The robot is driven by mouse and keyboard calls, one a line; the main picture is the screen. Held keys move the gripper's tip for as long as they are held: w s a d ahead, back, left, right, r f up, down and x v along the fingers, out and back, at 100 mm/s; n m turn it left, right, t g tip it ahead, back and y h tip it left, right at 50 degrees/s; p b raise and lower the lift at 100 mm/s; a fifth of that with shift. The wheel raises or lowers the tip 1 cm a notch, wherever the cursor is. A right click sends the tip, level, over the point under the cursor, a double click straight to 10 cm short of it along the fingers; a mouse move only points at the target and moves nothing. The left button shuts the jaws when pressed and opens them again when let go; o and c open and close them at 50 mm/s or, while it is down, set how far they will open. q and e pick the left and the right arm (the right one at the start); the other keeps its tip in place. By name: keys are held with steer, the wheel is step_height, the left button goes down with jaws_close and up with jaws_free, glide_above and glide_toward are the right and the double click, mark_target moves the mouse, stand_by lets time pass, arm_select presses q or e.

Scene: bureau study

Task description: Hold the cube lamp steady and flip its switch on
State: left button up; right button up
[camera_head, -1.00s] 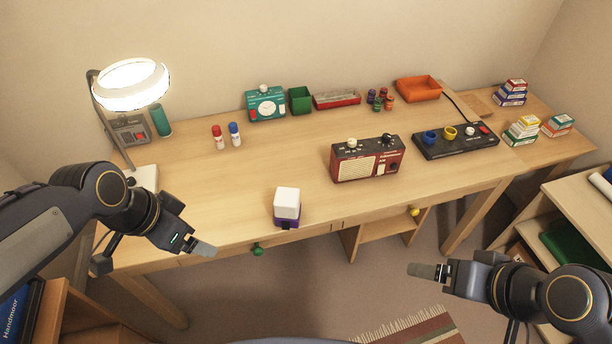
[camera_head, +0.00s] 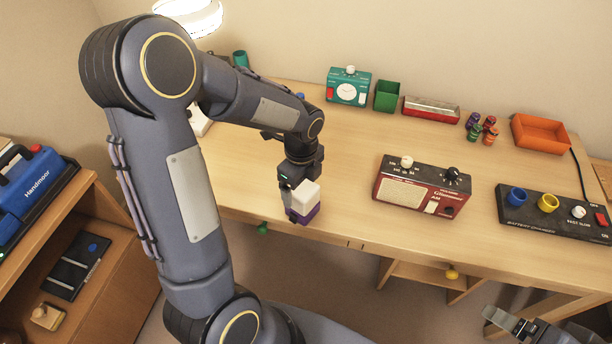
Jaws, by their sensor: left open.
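The cube lamp, a white cube (camera_head: 307,194) on a purple base (camera_head: 304,215), stands near the front edge of the desk in the head view. My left gripper (camera_head: 293,202) points down right at the lamp's left and far side, with its jaws open. Its fingers are partly hidden, and I cannot tell whether they touch the lamp. The lamp's switch cannot be made out. My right gripper (camera_head: 507,321) is at the bottom right, away from the lamp and in front of the desk; its jaw opening is unclear.
A dark red radio (camera_head: 422,187) stands right of the lamp, and a black battery charger (camera_head: 555,212) further right. A teal timer (camera_head: 348,88), a green bin (camera_head: 387,96) and an orange tray (camera_head: 540,134) line the back. The desk between lamp and radio is clear.

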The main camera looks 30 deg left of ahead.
mark_target(293, 218)
arm_select(q)
steer(key=shift+d+f, duration=0.1)
steer(key=shift+f, duration=2.1)
steer(key=c, duration=1.2)
